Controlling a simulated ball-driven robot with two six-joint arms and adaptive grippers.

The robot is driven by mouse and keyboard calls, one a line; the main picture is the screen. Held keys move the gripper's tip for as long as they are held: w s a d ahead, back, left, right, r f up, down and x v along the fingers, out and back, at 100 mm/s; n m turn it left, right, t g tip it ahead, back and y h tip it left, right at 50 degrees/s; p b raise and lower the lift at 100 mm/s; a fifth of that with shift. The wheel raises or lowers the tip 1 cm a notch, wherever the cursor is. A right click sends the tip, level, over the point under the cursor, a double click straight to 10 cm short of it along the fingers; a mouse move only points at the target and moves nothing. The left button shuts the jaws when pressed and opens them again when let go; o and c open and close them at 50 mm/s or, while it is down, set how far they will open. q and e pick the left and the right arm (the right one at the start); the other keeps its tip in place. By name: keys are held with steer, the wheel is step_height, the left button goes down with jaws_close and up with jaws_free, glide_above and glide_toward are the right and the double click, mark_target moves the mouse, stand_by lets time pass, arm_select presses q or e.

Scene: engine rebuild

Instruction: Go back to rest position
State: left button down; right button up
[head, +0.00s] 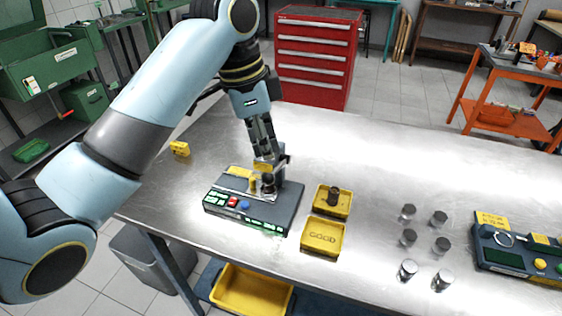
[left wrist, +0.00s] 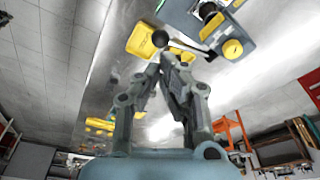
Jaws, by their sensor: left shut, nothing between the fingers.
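My left gripper (head: 266,158) is shut and empty. It points down at the grey device (head: 222,213) with red and blue buttons and green displays. Its fingers partly hide a yellow part and a small dark piece (head: 268,184) on top of the device; I cannot tell whether they touch. In the left wrist view the closed fingertips (left wrist: 168,60) show in front of the device (left wrist: 205,35) and a yellow tray (left wrist: 138,42). My right gripper is not in view.
One yellow tray (head: 343,208) holds a dark cylinder (head: 333,195); the yellow tray below it reads GOOD (head: 323,250). Several metal cylinders (head: 408,237) stand on the metal table (head: 390,150). A second device (head: 515,262) is at the right. The table's back middle is clear.

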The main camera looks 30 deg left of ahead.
arm_select(q)
steer(key=s+f+n+t+y, duration=0.3)
steer(key=s+n, duration=0.5)
steer(key=s, duration=1.2)
step_height(320, 180, down, 42)
steer(key=s+a+g+b, duration=0.2)
steer(key=a+b, duration=0.1)
steer(key=b, duration=1.1)
steer(key=s+f+g+b, duration=0.1)
steer(key=s+f+b, duration=0.4)
steer(key=s+f, duration=0.4)
steer(key=s+f+b, duration=0.5)
steer(key=s+f, duration=0.4)
steer(key=f, duration=0.7)
steer(key=shift+a+f+n+g+h, duration=0.3)
steer(key=shift+a+f+n+g, duration=0.1)
